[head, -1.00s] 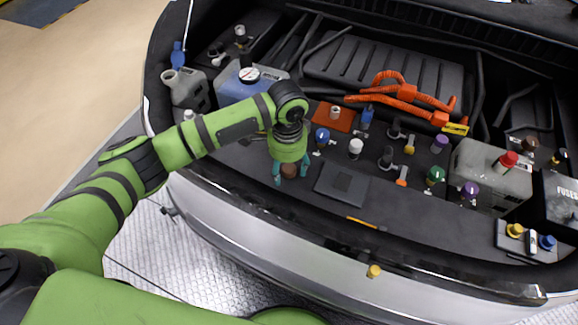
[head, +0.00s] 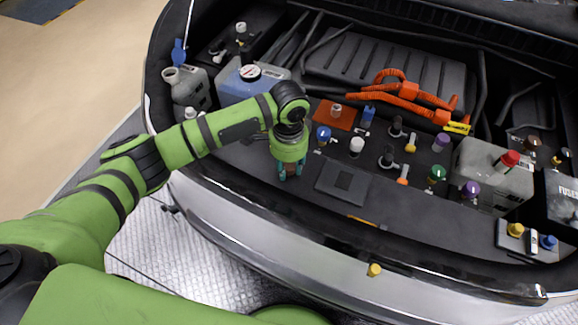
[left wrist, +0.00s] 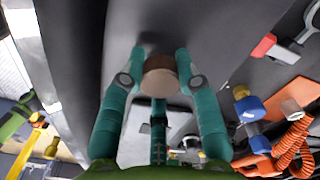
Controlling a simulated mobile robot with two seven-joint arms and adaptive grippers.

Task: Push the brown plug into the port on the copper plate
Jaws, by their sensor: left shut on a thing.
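The copper plate (head: 325,119) lies flat in the engine bay, with a pale port (head: 336,110) standing on it. My left gripper (head: 289,172) is down at the dark front ledge, to the left of the plate and nearer to me. It is shut on the brown plug (left wrist: 159,80), whose round brown face shows between the teal fingertips in the left wrist view. Most of the plug is hidden by the fingers in the head view. The plug is apart from the port. My right gripper is out of view.
A blue cap (head: 323,134) and a white cap (head: 356,146) stand just right of the gripper. Orange cables (head: 405,92) run behind the copper plate, and a blue tank (head: 235,86) stands to the left.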

